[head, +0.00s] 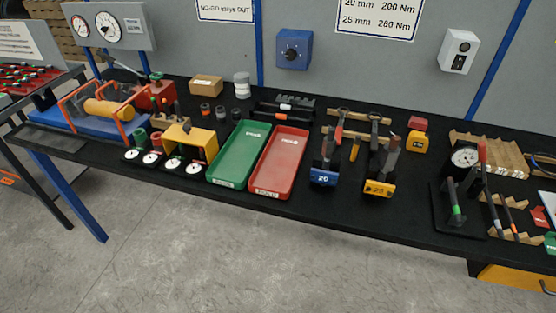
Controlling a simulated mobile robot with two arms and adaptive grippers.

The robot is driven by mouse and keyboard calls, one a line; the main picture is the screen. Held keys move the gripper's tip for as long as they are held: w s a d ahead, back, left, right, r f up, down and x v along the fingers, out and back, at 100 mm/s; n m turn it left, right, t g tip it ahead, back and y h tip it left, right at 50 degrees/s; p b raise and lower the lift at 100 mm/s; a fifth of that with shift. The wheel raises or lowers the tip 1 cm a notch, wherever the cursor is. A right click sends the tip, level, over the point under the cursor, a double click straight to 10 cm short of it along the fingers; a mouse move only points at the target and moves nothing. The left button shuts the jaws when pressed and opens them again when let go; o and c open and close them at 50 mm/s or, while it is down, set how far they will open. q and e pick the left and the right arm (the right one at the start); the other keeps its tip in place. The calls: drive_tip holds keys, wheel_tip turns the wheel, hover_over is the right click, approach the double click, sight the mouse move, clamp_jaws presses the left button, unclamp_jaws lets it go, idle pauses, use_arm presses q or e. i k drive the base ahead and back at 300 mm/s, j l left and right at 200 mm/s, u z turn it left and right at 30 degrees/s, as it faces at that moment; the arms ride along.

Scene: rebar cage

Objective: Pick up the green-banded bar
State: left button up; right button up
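A dark bar with a green band (456,212) is at the right of the bench. It is tilted over a black plate (444,225), beside a round dial gauge (465,157); whether it lies on the plate or leans on something is too small to tell. Other dark bars with coloured bands stand or lie just right of it, by stepped wooden rests (514,236); one has a red top (482,152). Neither of my grippers is in view.
Green tray (238,155) and red tray (280,163) sit mid-bench. Blue block (323,178) and yellow block (379,188), with dark tools, stand right of them. Several small dials line the front left. The black bench top (420,222) is bare left of the black plate.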

sight(457, 214)
drive_tip(key=i+j+z, duration=0.4)
drive_tip(key=j+z, duration=0.2)
drive_tip(key=i+j+z, duration=0.15)
drive_tip(key=z, duration=0.15)
drive_tip(key=i+j+z, duration=0.1)
drive_tip(key=j+z, duration=0.25)
drive_tip(key=j, duration=0.15)
